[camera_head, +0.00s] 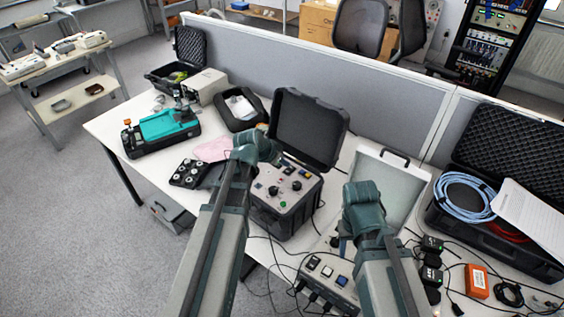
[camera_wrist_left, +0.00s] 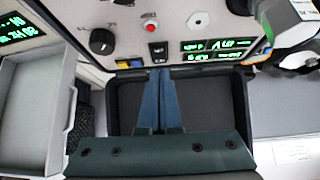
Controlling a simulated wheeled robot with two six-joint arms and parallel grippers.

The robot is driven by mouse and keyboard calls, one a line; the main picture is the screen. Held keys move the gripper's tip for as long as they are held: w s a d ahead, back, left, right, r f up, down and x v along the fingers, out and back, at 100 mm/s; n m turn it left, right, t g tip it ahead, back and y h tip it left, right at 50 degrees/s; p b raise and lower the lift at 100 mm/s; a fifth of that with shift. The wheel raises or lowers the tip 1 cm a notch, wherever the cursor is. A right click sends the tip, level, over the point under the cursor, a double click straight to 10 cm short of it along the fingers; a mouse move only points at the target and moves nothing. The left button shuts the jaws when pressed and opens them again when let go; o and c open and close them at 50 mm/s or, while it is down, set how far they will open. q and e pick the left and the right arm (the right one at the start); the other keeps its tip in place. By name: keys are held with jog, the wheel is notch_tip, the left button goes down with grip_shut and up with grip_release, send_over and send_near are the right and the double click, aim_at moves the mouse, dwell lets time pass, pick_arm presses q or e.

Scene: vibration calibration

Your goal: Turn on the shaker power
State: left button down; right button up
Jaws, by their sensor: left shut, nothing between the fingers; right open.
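A black case with a grey control panel (camera_head: 296,186) and raised lid (camera_head: 308,130) stands mid-table. In the left wrist view the panel (camera_wrist_left: 125,22) carries a black rocker switch (camera_wrist_left: 158,48), a red button (camera_wrist_left: 150,25), a black knob (camera_wrist_left: 102,41) and lit green displays (camera_wrist_left: 215,46). Which control is the shaker power is not clear. My left gripper (camera_wrist_left: 166,72) is shut and empty, its tips just below the rocker switch in that view; contact cannot be told. In the head view its fingers are hidden. My right gripper (camera_head: 342,242) is open above the table, its fingers partly hidden by its wrist.
An open white case (camera_head: 388,185), a black case with blue cable (camera_head: 465,195) and an orange device (camera_head: 476,281) crowd the right. A teal device (camera_head: 168,125) stands left. A grey partition (camera_head: 300,65) runs behind.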

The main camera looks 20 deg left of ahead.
aim_at(283, 177)
pick_arm(q)
jog(key=s+p+v, duration=0.1)
jog(key=p+v, duration=0.6)
jog(key=v, duration=0.4)
jog(key=shift+a+f, duration=0.2)
jog(key=shift+a, duration=0.15)
jog(key=shift+s, duration=0.15)
